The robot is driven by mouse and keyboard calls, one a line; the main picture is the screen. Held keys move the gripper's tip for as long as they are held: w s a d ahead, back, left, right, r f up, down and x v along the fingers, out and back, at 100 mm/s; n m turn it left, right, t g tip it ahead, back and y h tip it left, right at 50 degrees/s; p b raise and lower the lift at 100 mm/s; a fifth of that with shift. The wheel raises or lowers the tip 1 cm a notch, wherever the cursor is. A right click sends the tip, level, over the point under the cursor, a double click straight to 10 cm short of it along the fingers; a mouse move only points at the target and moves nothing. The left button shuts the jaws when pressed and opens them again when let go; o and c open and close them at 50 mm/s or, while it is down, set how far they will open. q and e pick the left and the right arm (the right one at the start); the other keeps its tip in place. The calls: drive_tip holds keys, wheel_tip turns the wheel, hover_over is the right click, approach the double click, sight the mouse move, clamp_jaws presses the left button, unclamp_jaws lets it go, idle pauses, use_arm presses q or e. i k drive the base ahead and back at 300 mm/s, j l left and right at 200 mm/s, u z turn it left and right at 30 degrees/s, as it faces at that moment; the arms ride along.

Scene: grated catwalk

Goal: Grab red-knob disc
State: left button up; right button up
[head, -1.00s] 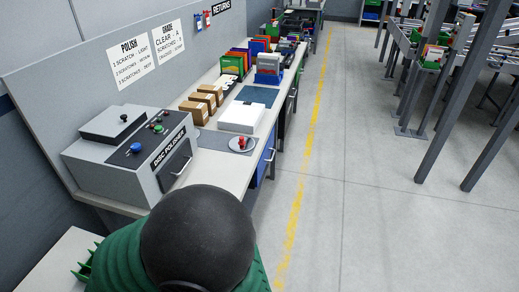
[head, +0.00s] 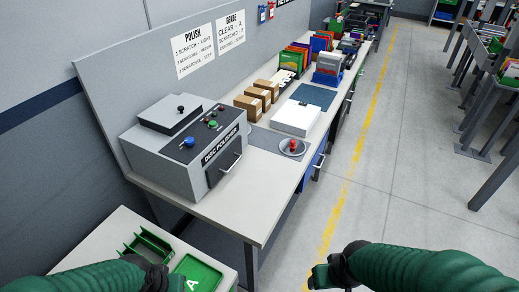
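The red-knob disc (head: 286,152) is a round grey plate with an upright red knob. It lies on the bench top near its front edge, to the right of the disc polisher (head: 186,148). My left gripper (head: 172,281) is at the bottom left, over the low table and far from the disc. My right gripper (head: 316,279) is at the bottom centre, over the floor in front of the bench and well short of the disc. Neither gripper's fingers show clearly enough to tell open from shut. Nothing is seen touching the disc.
A white box (head: 296,119) and brown cartons (head: 258,97) stand behind the disc. The floor (head: 400,215) right of the bench is clear; racks stand at the far right.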

sight(291, 147)
drive_tip(key=i+z, duration=0.15)
drive_tip(key=z, duration=1.05)
drive_tip(key=i, duration=2.1)
drive_tip(key=i+u, duration=0.3)
drive_tip(key=u, duration=0.15)
drive_tip(key=i+l+u, duration=0.15)
drive_tip(key=u, duration=0.35)
drive_tip(key=i+l+u, duration=0.3)
drive_tip(key=u, duration=0.15)
drive_tip(key=i+l+u, duration=0.2)
drive_tip(key=u, duration=0.3)
drive_tip(key=l+u, duration=0.1)
drive_tip(key=u, duration=1.65)
